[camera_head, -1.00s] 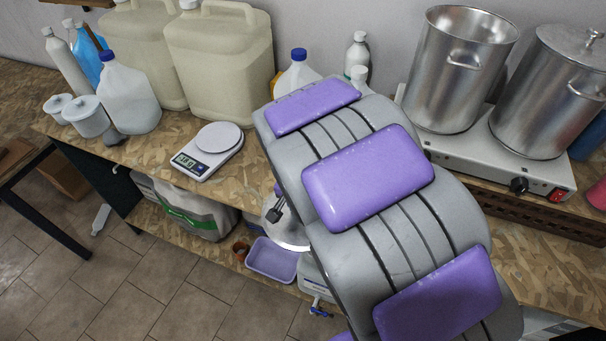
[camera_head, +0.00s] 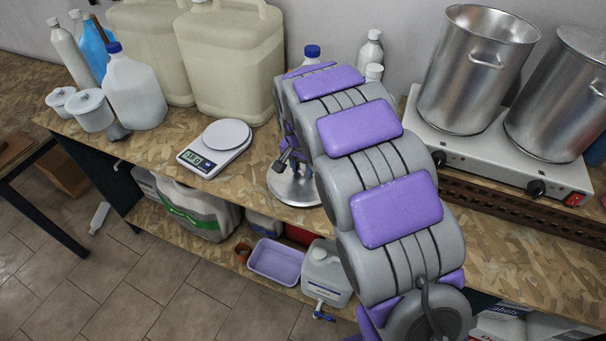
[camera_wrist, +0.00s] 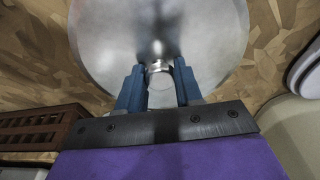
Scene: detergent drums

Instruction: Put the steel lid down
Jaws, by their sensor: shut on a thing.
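The steel lid (camera_head: 288,190) is a round, shiny disc near the front edge of the bench top, right of the scale. My gripper (camera_wrist: 159,75) is shut on the lid's knob, with its blue fingers on either side. The lid also fills the upper middle of the wrist view (camera_wrist: 110,40), with wood-chip board around it. I cannot tell whether the lid touches the bench top. In the head view my arm covers the lid's right side and most of the gripper.
A white scale (camera_head: 215,152) stands left of the lid. An open steel pot (camera_head: 470,85) and another pot (camera_head: 560,105) stand on a hot plate (camera_head: 480,165) to the right. Jugs (camera_head: 230,65) line the wall. A purple tray (camera_head: 274,262) sits on the lower shelf.

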